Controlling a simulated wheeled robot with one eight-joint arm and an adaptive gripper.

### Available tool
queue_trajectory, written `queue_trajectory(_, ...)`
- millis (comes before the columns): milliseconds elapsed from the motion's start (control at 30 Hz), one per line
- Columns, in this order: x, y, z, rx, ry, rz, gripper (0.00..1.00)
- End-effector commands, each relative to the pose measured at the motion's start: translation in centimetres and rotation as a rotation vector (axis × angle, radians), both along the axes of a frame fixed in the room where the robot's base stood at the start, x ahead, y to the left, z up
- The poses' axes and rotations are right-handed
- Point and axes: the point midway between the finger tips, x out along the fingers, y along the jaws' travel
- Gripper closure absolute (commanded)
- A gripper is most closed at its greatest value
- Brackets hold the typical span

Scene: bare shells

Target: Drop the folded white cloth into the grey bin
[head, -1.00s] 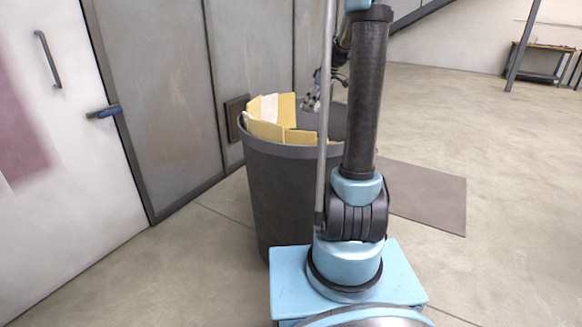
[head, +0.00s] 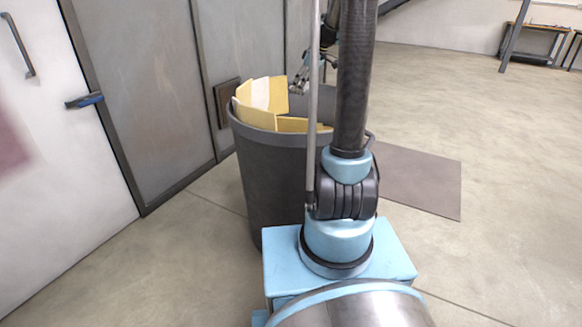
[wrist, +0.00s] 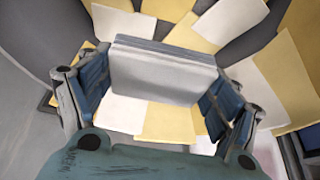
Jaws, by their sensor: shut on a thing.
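The folded white cloth (wrist: 163,72) is a pale block with a greyer upper side, held across between the fingers of my gripper (wrist: 155,92) in the wrist view. Blue-grey finger pads press on its left and right ends. The grey bin (head: 270,175) stands upright just behind my base in the head view. My gripper (head: 299,80) shows small there, at the bin's far rim, partly hidden by my arm. In the wrist view the bin's contents lie beneath the cloth. The cloth cannot be made out in the head view.
Yellow and white sheets (head: 262,93) fill the bin and some stick up above its rim at the left. Grey wall panels and a white door (head: 60,190) stand to the left. A dark mat (head: 425,180) lies on the open floor to the right. A workbench (head: 533,42) is far off.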

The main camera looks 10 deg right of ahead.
Motion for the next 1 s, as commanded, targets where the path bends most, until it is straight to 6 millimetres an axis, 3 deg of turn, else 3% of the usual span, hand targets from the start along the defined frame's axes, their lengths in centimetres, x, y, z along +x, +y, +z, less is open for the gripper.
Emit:
queue_trajectory(500,0.0,0.0,-4.8,0.000,0.000,0.000,0.43)
queue_trajectory(933,0.0,0.0,-5.3,0.000,0.000,0.000,0.43)
queue_trajectory(967,0.0,0.0,-5.3,0.000,0.000,0.000,0.11)
queue_trajectory(1000,0.0,0.0,-5.3,0.000,0.000,0.000,0.01)
